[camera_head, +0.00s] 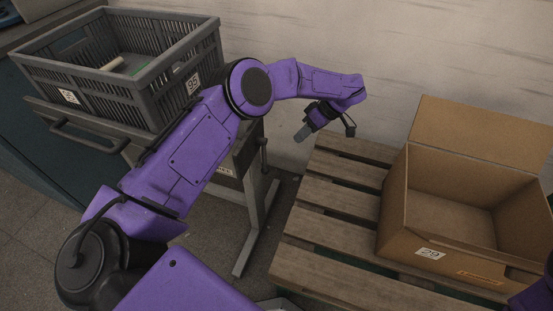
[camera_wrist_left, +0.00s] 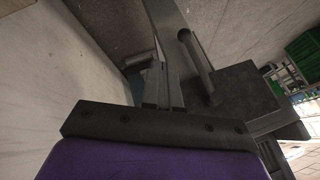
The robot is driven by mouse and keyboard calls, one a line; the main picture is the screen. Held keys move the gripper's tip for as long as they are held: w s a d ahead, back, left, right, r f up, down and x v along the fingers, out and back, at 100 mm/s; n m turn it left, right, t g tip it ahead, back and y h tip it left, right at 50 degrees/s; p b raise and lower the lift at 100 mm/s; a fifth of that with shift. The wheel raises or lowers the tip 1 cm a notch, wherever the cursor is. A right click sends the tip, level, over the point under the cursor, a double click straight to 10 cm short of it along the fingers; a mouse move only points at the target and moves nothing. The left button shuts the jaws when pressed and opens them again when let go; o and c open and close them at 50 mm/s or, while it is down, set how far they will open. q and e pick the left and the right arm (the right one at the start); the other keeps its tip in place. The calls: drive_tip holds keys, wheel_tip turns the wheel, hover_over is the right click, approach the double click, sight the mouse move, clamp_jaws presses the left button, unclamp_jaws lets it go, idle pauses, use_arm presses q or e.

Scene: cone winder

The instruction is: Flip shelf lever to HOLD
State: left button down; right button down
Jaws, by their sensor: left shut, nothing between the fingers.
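A dark upright lever-like rod (camera_head: 263,154) stands at the right end of the grey shelf (camera_head: 105,137); I cannot read any HOLD mark or tell its setting. In the left wrist view a dark rod (camera_wrist_left: 196,60) with a rounded end shows just right of the fingers, apparently the same lever. My left gripper (camera_head: 301,134) is to the right of the rod in the head view, pointing down-left, shut and empty, apart from the rod. Its closed fingers (camera_wrist_left: 160,88) show in the wrist view. My right gripper is out of view; only a bit of purple arm shows at bottom right.
A grey slatted crate (camera_head: 120,99) with a pale tube (camera_head: 113,65) inside sits on the shelf. An open cardboard box (camera_head: 415,236) stands on a wooden pallet (camera_head: 320,225) at right. A shelf leg (camera_head: 257,228) reaches the floor. A pale wall (camera_head: 400,50) is behind.

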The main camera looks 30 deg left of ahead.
sight(264, 158)
use_arm(q)
drive_tip(key=s+r+x, duration=0.1)
drive_tip(key=s+x, duration=0.1)
drive_tip(key=x, duration=1)
drive_tip(key=shift+s+d+b, duration=0.15)
drive_tip(key=shift+s+b, duration=0.3)
